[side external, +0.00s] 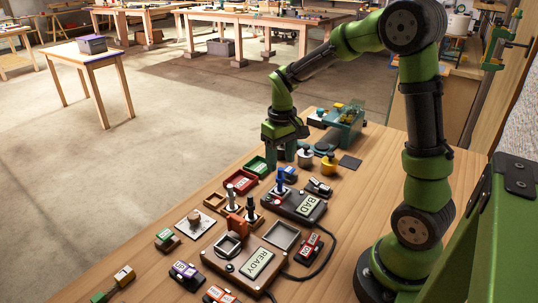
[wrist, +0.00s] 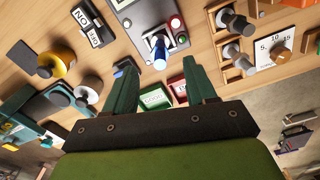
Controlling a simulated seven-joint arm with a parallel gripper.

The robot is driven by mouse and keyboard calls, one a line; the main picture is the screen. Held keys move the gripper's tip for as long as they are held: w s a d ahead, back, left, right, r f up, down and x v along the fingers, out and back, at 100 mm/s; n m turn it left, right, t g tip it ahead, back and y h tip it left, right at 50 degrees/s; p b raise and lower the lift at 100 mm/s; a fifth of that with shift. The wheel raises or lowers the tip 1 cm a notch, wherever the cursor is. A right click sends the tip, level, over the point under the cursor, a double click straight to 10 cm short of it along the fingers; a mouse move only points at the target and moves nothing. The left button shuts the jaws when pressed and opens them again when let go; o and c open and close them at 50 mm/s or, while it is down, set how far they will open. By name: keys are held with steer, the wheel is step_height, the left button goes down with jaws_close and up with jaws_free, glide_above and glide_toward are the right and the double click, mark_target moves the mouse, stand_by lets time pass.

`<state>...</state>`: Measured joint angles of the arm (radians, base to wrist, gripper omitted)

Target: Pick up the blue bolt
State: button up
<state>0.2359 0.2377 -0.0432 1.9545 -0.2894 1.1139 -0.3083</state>
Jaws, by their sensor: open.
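The blue bolt (side external: 280,181) stands upright on the pale plate of the dark box labelled BAD (side external: 308,207).
Grey and dark bolts (side external: 231,196) stand in wooden holders left of the BAD box. Red (side external: 240,181) and green (side external: 257,165) trays lie near my gripper. A yellow-topped knob (side external: 329,168) and a teal machine (side external: 345,128) stand behind. A READY box (side external: 257,262) sits in front.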

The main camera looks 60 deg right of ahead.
mark_target(280, 177)
step_height(280, 177, down, 8)
steer(key=shift+r, duration=0.2)
steer(key=shift+c, duration=0.2)
jaws_close()
